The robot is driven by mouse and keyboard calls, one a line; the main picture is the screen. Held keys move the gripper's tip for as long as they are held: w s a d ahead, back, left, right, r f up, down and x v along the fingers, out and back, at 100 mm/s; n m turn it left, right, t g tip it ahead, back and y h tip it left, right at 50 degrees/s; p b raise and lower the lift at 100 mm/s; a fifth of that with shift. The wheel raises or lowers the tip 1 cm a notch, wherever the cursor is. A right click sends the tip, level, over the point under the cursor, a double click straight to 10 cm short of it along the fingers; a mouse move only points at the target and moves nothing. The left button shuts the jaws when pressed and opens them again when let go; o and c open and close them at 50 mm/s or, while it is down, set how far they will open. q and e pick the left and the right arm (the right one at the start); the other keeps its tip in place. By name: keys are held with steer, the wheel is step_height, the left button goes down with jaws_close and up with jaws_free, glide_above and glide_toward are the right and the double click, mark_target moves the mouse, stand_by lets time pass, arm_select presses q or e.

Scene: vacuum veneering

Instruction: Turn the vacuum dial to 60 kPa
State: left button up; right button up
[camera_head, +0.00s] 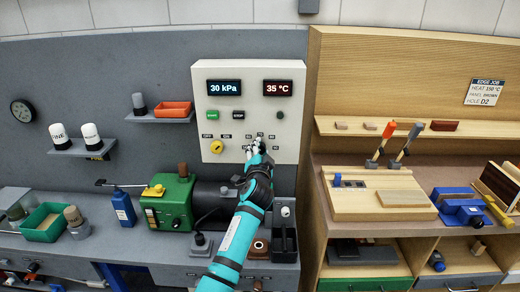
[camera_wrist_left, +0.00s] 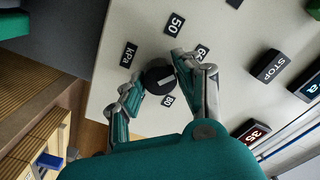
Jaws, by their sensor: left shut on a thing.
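The control panel (camera_head: 200,125) is an off-white box on the back wall. Its left display (camera_head: 224,88) reads 30 kPa in blue. The vacuum dial (camera_wrist_left: 157,77) is a round black knob with a pale pointer line, seen in the left wrist view among the tags "kPa", "50", one partly covered tag and "80". I cannot tell exactly which tag the pointer meets. My left gripper (camera_head: 257,148) is at the panel's lower right, its fingers (camera_wrist_left: 154,80) on both sides of the dial and shut on it. In the head view the gripper hides the dial. My right gripper is not seen.
The panel also has a 35 °C display (camera_head: 277,88), a green button (camera_head: 212,115), a black STOP button (camera_head: 239,115) and a yellow knob (camera_head: 216,146). A green machine (camera_head: 170,203) stands below. A wooden bench (camera_head: 380,195) is on the right.

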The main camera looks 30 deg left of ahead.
arm_select(q)
steer(key=shift+m, duration=0.4)
steer(key=o, duration=1.1)
steer(key=shift+a, duration=0.1)
steer(key=shift+o, duration=0.2)
steer(key=v, duration=1.2)
steer(key=shift+w+f, duration=0.1)
